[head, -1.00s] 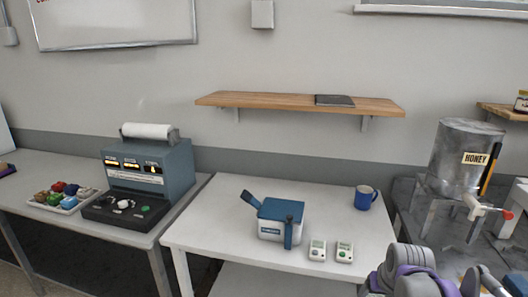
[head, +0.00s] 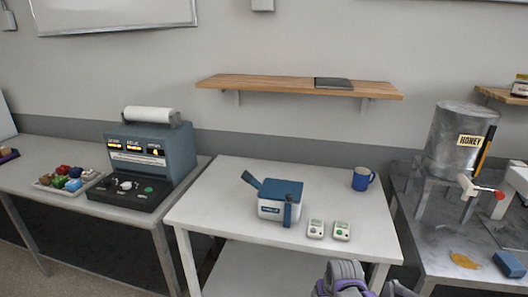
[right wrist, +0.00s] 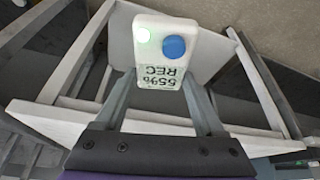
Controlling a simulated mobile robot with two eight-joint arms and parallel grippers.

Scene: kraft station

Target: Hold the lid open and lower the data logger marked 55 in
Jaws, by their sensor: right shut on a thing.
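The box (head: 271,209), white with a blue lid (head: 281,188), stands on the white table. Its lid looks shut, with one blue flap sticking out at the left and another hanging at the front. In the right wrist view my right gripper (right wrist: 163,80) is shut on a white data logger (right wrist: 184,33) with a blue button. Its upside-down display seems to read 55% and REC. My right arm shows at the bottom of the head view, in front of the table; its fingertips and the logger are hidden there. My left gripper is not in view.
Two other white loggers (head: 315,229) (head: 341,231) lie right of the box, near the front of the white table (head: 220,207). A blue mug (head: 362,179) stands at the back right. A honey tank (head: 460,145) stands on the right bench; a blue machine (head: 150,155) stands left.

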